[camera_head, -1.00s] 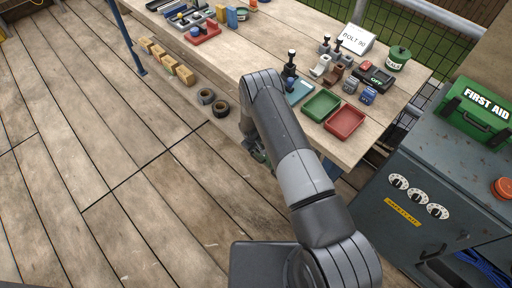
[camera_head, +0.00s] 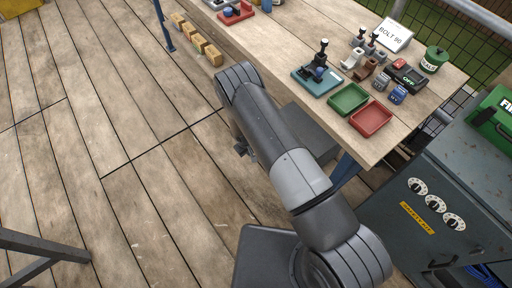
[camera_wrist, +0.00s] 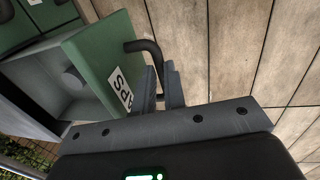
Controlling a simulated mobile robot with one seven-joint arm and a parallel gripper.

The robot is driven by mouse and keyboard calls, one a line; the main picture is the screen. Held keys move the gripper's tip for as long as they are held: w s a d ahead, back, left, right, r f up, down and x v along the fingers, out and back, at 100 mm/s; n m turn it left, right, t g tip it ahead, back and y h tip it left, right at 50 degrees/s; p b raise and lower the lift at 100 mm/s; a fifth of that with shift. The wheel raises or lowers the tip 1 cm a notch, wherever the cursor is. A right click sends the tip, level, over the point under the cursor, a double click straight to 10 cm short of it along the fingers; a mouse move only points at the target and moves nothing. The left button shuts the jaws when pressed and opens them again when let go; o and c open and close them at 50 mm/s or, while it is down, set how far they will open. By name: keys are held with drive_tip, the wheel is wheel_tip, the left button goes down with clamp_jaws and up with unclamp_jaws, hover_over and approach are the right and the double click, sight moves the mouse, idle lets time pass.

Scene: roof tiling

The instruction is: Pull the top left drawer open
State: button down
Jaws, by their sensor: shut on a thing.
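In the wrist view, a drawer with a green front (camera_wrist: 103,58) stands pulled out, its grey inside showing with a rounded grey thing (camera_wrist: 73,78) in it. A white label (camera_wrist: 120,88), partly hidden, is on the front. My gripper (camera_wrist: 160,86) is shut on the black bar handle (camera_wrist: 146,47) of this drawer. In the head view, a dark grey box shape (camera_head: 307,133), which looks like the drawer's body, juts out below the workbench edge beside my arm. My gripper (camera_head: 241,149) is mostly hidden behind my arm there.
The wooden workbench (camera_head: 309,42) holds a blue-grey tray (camera_head: 318,84), a green tray (camera_head: 348,98) and a red tray (camera_head: 371,119). A grey cabinet with dials (camera_head: 400,225) stands at right. The plank floor (camera_head: 120,130) at left is mostly clear.

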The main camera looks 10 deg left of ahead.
drive_tip(key=shift+s+a, duration=0.15)
drive_tip(key=c, duration=1.5)
unclamp_jaws()
drive_tip(key=r, duration=0.3)
drive_tip(key=s+a+r, duration=0.1)
drive_tip(key=r, duration=0.6)
drive_tip(key=shift+s+a+r, duration=0.15)
drive_tip(key=shift+s+r, duration=0.05)
drive_tip(key=shift+r, duration=0.15)
